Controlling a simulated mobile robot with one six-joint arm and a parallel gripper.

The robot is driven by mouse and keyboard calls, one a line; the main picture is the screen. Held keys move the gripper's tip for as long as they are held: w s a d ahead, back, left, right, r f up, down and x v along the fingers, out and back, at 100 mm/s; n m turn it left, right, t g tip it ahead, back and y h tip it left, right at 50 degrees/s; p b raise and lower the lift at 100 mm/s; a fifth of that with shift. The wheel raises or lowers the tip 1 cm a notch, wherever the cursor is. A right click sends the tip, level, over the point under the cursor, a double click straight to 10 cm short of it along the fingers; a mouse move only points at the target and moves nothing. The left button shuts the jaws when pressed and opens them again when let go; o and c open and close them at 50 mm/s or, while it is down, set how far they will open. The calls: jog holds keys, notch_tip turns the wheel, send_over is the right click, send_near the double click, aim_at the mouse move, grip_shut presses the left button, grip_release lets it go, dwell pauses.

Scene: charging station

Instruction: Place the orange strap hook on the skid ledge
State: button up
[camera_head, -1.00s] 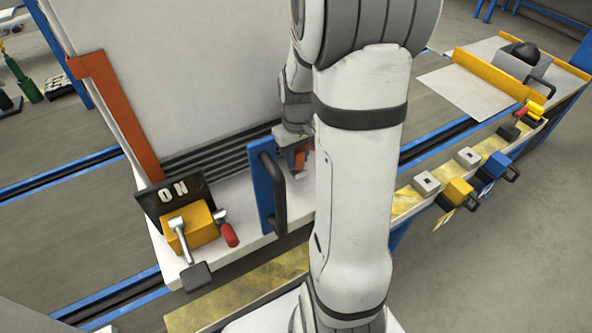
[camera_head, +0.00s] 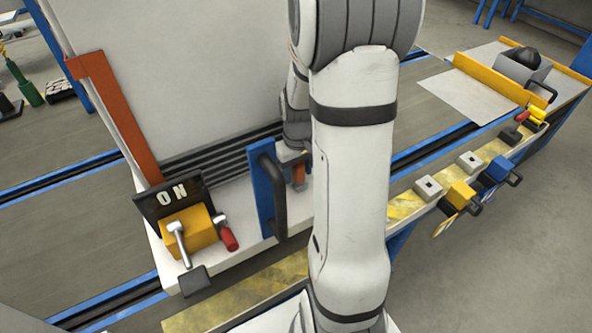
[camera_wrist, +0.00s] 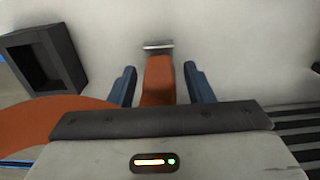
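The orange strap hook (camera_head: 299,173) is at the white skid ledge (camera_head: 238,207), behind the blue plate and partly hidden by my arm. In the wrist view the hook (camera_wrist: 158,80) is an orange block with a metal tip, lying between my gripper's blue fingers. My gripper (camera_wrist: 160,72) has a visible gap on both sides of the hook, so it looks open around it. The hook appears to rest against the pale surface (camera_wrist: 250,60), though contact is hard to judge. In the head view my gripper (camera_head: 291,156) is mostly hidden.
A blue plate with a black handle (camera_head: 274,200) stands just left of the hook. Black slats (camera_head: 220,150) run behind. An orange band (camera_wrist: 45,118) curves past my gripper.

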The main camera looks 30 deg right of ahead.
notch_tip(320, 180, up, 12)
jog(key=p, duration=0.3)
jog(key=shift+r, duration=0.2)
dwell(0.5)
